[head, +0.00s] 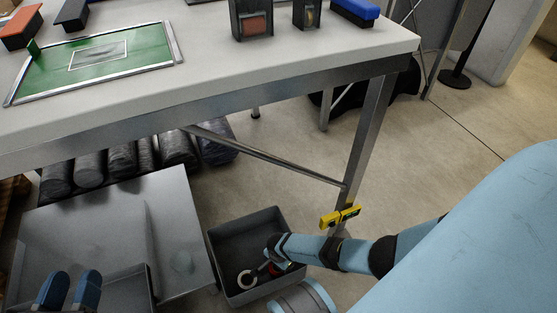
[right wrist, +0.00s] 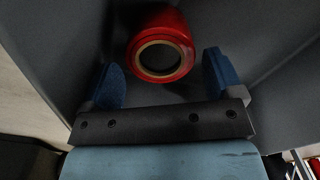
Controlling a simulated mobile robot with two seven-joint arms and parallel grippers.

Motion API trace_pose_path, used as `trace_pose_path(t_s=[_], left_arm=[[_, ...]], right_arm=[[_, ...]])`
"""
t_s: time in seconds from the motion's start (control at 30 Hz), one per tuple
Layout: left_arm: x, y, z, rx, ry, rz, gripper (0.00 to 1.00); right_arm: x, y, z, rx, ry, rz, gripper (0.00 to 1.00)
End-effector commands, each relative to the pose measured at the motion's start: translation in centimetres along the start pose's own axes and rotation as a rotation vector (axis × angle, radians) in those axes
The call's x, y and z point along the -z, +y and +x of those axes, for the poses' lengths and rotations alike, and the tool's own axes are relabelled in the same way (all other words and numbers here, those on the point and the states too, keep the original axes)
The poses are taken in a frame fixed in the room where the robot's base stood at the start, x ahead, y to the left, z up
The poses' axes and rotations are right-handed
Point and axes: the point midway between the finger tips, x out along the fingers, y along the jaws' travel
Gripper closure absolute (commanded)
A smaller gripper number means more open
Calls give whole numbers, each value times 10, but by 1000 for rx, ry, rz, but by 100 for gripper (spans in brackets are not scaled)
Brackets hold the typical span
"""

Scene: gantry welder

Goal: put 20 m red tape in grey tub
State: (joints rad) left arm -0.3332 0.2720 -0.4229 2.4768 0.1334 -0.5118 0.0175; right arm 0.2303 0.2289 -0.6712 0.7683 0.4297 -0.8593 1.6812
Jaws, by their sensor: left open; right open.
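A red roll of tape (right wrist: 163,24) with a tan core lies against grey surfaces in the right wrist view. It sits between and beyond the fingers of my right gripper (right wrist: 166,80), which is open, and no grip on it shows. In the head view my right arm reaches down into the grey tub (head: 242,222) on the floor. A bit of red shows beside the right gripper (head: 272,262) inside it, partly hidden by the arm. My left gripper (head: 70,290) is open and empty at the bottom left.
A pale ring (head: 248,280) also lies in the tub. A metal-topped low surface (head: 110,225) stands left of it. The workbench (head: 215,85) is above, its leg and yellow tag (head: 340,217) close to my right arm. Dark rolls (head: 120,160) lie under the bench.

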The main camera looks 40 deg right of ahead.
Motion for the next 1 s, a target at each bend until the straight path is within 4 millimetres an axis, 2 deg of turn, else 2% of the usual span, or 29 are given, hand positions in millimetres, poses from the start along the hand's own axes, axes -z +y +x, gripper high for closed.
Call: trace_pose_path(t_s=[0.03, 0.1, 0.33, 0.5, 1.0], left_arm=[[8, 5, -3, -1, -27, -50, 57], [7, 11, -6, -4, -63, -115, 57], [26, 16, -9, 9, -20, -176, 57], [35, 15, -9, 17, 24, -171, 57], [36, 15, -9, 18, 32, -169, 57]], right_arm=[[0, 0, -21, 2, -1, 1, 14], [0, 0, -35, 1, -1, 1, 14], [0, 0, -68, 1, 0, 1, 14], [0, 0, -76, 0, 0, 1, 14], [0, 0, -76, 0, 1, 0, 14]])
